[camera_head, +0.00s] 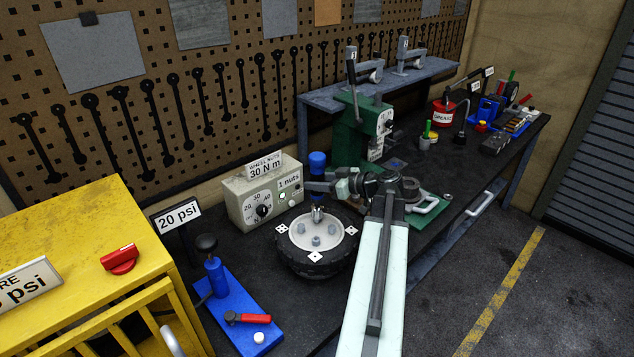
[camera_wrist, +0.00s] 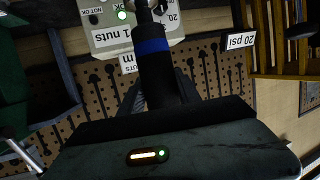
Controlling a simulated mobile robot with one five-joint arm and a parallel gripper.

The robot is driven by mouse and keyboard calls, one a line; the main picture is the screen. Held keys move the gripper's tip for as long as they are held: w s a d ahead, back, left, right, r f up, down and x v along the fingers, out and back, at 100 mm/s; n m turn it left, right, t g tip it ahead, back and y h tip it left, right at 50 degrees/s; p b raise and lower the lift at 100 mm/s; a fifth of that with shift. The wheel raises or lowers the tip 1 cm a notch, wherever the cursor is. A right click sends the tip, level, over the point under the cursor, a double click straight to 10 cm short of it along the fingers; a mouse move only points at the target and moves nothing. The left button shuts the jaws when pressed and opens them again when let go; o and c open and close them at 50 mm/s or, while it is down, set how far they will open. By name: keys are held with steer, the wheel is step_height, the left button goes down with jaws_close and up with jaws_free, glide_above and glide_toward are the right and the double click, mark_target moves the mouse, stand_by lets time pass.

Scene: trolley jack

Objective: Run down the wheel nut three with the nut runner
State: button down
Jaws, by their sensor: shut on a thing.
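My gripper (camera_head: 340,187) is shut on the nut runner (camera_head: 317,162), a dark upright tool with a blue top. In the wrist view the nut runner (camera_wrist: 153,50) shows as a black body with a blue band. Its metal lower end is at the back of the wheel (camera_head: 300,243); I cannot tell whether it touches a nut. Three grey nuts or studs show on the pale hub, left (camera_head: 297,228), front (camera_head: 316,241) and right (camera_head: 331,229). White tags with dots sit around the rim; their counts are too small to read surely.
The controller box (camera_head: 262,200) behind reads "1 nuts", with a green light lit; its sign (camera_head: 264,166) says 30 N m. A green press (camera_head: 352,135) stands behind my arm. A blue stand (camera_head: 238,310) and yellow cage (camera_head: 70,260) are at left.

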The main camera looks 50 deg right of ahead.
mark_target(323, 172)
steer(key=shift+f+b, duration=1.2)
stand_by(1.7)
stand_by(0.7)
step_height(323, 172, up, 6)
steer(key=p, duration=0.6)
steer(key=shift+r, duration=0.1)
